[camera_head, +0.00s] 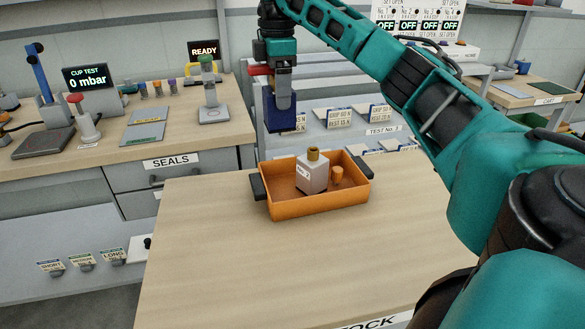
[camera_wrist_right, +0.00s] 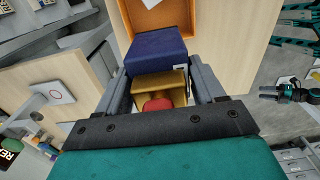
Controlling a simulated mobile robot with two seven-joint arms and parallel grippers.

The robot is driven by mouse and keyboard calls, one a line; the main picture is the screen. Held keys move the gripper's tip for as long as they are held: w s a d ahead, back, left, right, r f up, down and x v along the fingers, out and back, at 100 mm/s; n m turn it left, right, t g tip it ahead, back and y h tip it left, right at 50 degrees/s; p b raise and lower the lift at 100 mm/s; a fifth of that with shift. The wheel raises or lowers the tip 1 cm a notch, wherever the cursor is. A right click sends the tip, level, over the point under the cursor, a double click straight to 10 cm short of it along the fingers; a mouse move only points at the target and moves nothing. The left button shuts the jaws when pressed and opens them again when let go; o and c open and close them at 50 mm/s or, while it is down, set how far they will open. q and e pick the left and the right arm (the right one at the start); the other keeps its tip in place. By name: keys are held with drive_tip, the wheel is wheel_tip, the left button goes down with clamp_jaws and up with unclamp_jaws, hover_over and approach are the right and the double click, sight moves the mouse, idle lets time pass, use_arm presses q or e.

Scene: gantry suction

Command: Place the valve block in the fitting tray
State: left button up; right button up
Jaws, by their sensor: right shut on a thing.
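The valve block (camera_head: 281,115), a dark blue block, hangs from my right gripper (camera_head: 284,100). In the right wrist view, the block (camera_wrist_right: 158,50) shows with a brass-coloured part (camera_wrist_right: 160,82) and a red piece (camera_wrist_right: 157,104) between the fingers. My right gripper is shut on it. The orange tray (camera_head: 318,207), the likely fitting tray, stands on the wooden table. The block is above and behind its far left side in the head view, apart from it. A dark gripper, seemingly my left (camera_wrist_right: 283,93), shows small in the right wrist view; its jaws are unclear.
The table (camera_head: 240,265) is clear in front. The SEALS bench (camera_head: 165,140) is at left; a labelled rack (camera_head: 340,136) stands behind.

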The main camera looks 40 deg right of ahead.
sight(280, 121)
wheel_tip(280, 121, down, 18)
drive_tip(key=shift+f+b, duration=0.25)
drive_tip(key=shift+b, duration=0.8)
use_arm(q)
drive_tip(key=shift+w+d+f, duration=0.3)
drive_tip(key=shift+d+f, duration=0.1)
drive_tip(key=shift+d, duration=0.1)
use_arm(e)
drive_tip(key=shift+f, duration=0.4)
drive_tip(key=o, duration=1.6)
drive_tip(key=shift+f, duration=0.15)
wheel_tip(280, 121, up, 12)
drive_tip(key=shift+f+p, duration=0.25)
drive_tip(key=shift+p, duration=0.35)
use_arm(q)
drive_tip(key=shift+s+a+r, duration=0.15)
drive_tip(key=shift+s+a, duration=0.05)
drive_tip(key=shift+a, duration=0.1)
use_arm(e)
drive_tip(key=shift+r, duration=0.4)
